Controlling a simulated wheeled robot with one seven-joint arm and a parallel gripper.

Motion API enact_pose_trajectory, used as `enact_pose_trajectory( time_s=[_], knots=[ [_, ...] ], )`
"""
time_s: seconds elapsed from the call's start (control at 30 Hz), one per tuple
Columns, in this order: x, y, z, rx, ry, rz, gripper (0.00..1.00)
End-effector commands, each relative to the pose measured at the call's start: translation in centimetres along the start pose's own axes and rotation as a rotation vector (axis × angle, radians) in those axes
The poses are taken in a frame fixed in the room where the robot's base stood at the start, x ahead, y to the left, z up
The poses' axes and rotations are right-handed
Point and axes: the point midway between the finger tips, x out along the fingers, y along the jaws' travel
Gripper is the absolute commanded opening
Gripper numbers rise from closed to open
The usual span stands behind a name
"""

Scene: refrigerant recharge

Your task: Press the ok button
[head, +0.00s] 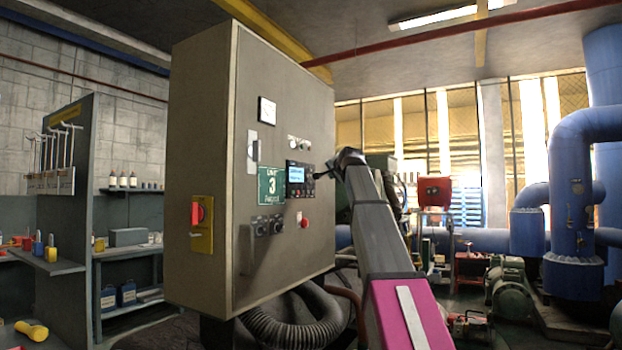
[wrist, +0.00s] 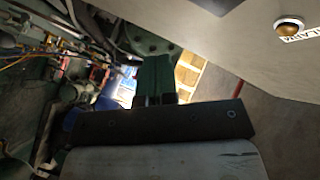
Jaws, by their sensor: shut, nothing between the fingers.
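The controller (head: 299,180) with a lit blue screen is on the front of the grey control cabinet (head: 203,130). Small keys sit around its screen, but they are too small to tell which one is the ok button. My gripper (head: 317,176) is shut and empty, its dark tip at the right edge of the controller. I cannot tell whether it touches a key. In the wrist view my shut fingers (wrist: 154,62) point away beside the cabinet face (wrist: 230,45); the controller does not show clearly there.
A round lamp (wrist: 289,26) with a partly readable label is on the cabinet face. The cabinet also has a red button (head: 304,222), knobs (head: 268,226), a green unit sign (head: 271,186) and a red-and-yellow switch (head: 201,224). A thick hose (head: 292,327) hangs below. Blue pipes (head: 574,200) stand right.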

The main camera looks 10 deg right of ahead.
Motion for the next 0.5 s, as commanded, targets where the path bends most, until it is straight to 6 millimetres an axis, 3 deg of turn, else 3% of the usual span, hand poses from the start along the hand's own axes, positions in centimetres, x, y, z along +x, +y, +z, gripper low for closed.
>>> enact_pose_trajectory(
  time_s=[0.5],
  knots=[
    [3.8, -2.7, 2.7, 0.000, -0.001, 0.001, 0.00]
  ],
)
